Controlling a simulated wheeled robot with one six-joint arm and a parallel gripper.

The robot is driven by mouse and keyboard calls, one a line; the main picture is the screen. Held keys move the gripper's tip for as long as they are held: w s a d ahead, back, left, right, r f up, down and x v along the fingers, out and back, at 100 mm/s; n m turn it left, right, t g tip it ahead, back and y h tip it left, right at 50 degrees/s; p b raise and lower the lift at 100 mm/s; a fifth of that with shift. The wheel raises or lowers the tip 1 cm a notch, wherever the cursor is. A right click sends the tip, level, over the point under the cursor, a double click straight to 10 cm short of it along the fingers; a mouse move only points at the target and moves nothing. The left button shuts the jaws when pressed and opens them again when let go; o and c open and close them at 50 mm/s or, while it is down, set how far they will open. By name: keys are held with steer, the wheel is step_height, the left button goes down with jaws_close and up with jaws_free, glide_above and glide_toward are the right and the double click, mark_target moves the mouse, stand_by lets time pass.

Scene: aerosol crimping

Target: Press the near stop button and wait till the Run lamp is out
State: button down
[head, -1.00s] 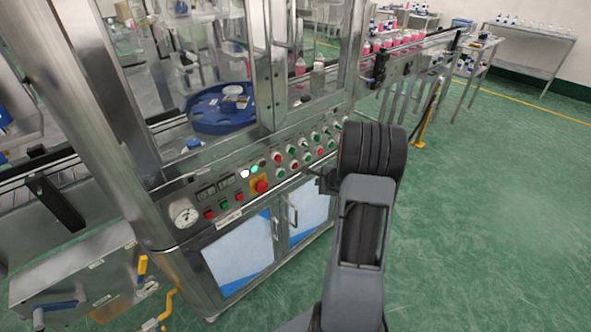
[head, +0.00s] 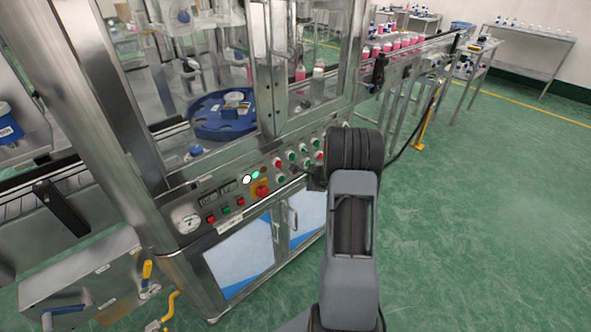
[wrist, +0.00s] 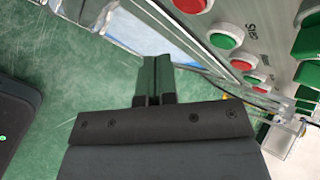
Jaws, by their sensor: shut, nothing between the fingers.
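The machine's control panel (head: 228,195) has several red and green buttons. A green lamp (head: 255,174) is lit beside a bright white lamp (head: 247,179); their labels are unreadable, so I cannot tell which is the Run lamp. My gripper (wrist: 156,65) is shut and empty, its fingertips apart from the buttons in the wrist view. Which red button is the near stop is unclear. In the head view my wrist hides part of the panel's right end.
A red mushroom button on a yellow plate (head: 262,189) sits on the panel. Cabinet doors with handles (head: 240,258) are below it. A conveyor with pink bottles (head: 400,45) runs off at the back right. The green floor at right is clear.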

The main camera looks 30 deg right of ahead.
steer(key=shift+w+a, duration=0.15)
steer(key=shift+w, duration=0.6)
steer(key=shift+w+a, duration=0.15)
steer(key=shift+w, duration=0.8)
stand_by(1.0)
steer(key=shift+w, duration=0.2)
